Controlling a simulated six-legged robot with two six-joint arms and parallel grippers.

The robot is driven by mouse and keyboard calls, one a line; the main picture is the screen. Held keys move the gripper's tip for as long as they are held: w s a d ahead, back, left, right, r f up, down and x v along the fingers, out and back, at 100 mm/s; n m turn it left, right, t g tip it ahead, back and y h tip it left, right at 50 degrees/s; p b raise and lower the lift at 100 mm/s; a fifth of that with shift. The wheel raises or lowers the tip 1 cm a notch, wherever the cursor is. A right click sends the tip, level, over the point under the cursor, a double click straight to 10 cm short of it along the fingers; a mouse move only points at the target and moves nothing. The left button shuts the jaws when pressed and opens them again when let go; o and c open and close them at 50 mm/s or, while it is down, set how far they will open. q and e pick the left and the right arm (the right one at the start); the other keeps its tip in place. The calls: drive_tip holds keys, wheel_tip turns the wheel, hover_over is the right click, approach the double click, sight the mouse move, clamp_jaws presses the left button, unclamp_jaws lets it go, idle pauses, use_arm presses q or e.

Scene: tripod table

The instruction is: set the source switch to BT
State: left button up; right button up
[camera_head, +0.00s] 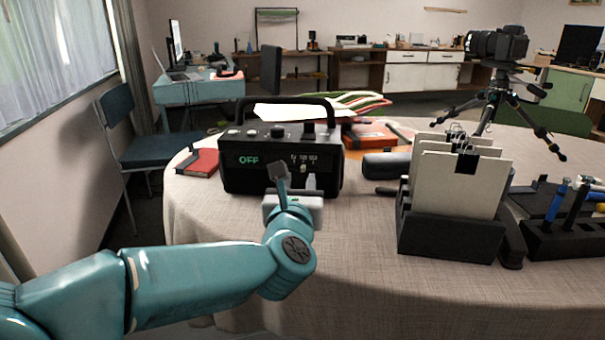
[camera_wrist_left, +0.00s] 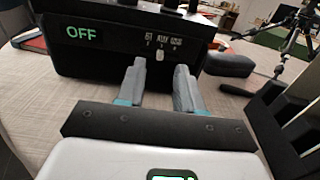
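A black radio (camera_head: 240,178) with a top handle stands on the round table, its front display reading OFF in green. In the left wrist view the radio (camera_wrist_left: 100,62) shows small source labels, the leftmost seeming to read BT and the middle AUX. A small pale switch knob (camera_wrist_left: 160,56) sits below the labels, about under the middle one. My left gripper (camera_head: 299,184) is in front of the radio's right half. In the left wrist view the gripper (camera_wrist_left: 160,66) is open and empty, with the knob showing between its fingers. Contact with the radio cannot be told. My right gripper is out of view.
A black holder (camera_head: 450,238) with clipped cards stands right of the radio. A dark case (camera_head: 385,165) lies between them. A red book (camera_head: 199,163) lies left of the radio. A pen holder (camera_head: 565,242) stands far right. The cloth in front of the card holder is clear.

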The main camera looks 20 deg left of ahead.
sight(303, 168)
use_arm(q)
drive_tip(key=x, duration=0.5)
drive_tip(key=shift+w, duration=0.1)
clamp_jaws()
idle(1.2)
